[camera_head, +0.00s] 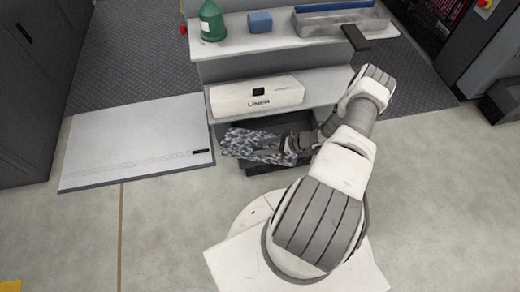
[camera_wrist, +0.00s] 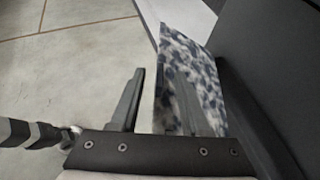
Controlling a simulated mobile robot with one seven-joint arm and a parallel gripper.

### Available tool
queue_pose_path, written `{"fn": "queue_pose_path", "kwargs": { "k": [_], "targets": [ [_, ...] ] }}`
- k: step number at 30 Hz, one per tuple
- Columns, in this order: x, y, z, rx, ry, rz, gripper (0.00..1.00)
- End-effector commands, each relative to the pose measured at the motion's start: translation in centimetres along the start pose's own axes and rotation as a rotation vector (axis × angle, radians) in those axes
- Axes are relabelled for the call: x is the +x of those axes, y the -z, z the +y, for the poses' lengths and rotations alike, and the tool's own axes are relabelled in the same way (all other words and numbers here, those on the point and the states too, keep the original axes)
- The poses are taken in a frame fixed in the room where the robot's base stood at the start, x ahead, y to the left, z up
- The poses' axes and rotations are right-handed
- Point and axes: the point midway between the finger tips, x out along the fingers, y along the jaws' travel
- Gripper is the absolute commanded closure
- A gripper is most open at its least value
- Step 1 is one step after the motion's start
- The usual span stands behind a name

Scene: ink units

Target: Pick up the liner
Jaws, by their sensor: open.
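The liner (camera_head: 250,149) looks like a flat piece with a mottled grey, white and dark pattern. It is at the low level of the shelf unit, jutting out on the left side. In the wrist view the liner (camera_wrist: 205,70) stands steeply on the right. My gripper (camera_head: 268,146) is at the liner, and its fingers partly cover it. In the wrist view my gripper (camera_wrist: 160,98) is open. The left finger is over the floor, and the right finger overlaps the patterned face. I cannot tell whether either finger touches it.
A white box (camera_head: 256,96) sits on the middle shelf (camera_head: 325,84), above the gripper. The top shelf holds a green bottle (camera_head: 212,22), a blue block (camera_head: 260,22) and a grey tray (camera_head: 340,24). A pale panel (camera_head: 135,140) lies left; floor in front is clear.

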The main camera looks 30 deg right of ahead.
Motion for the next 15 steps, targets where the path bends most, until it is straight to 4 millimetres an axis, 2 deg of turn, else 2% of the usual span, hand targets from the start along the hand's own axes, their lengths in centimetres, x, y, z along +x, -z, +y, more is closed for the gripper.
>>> {"fn": "queue_pose_path", "kwargs": {
  "k": [1, 4, 11, 12, 15],
  "targets": [
    [1.1, 0.5, 0.1, 0.0, -0.001, 0.0, 0.54],
    [2.3, 0.3, 0.0, -0.002, -0.002, 0.0, 0.54],
    [2.6, 0.1, 0.0, -0.001, 0.001, 0.001, 0.54],
    [2.6, 0.1, 0.0, -0.001, 0.001, 0.001, 0.56],
    [2.6, 0.1, 0.0, -0.001, 0.001, 0.001, 0.74]
  ]
}}
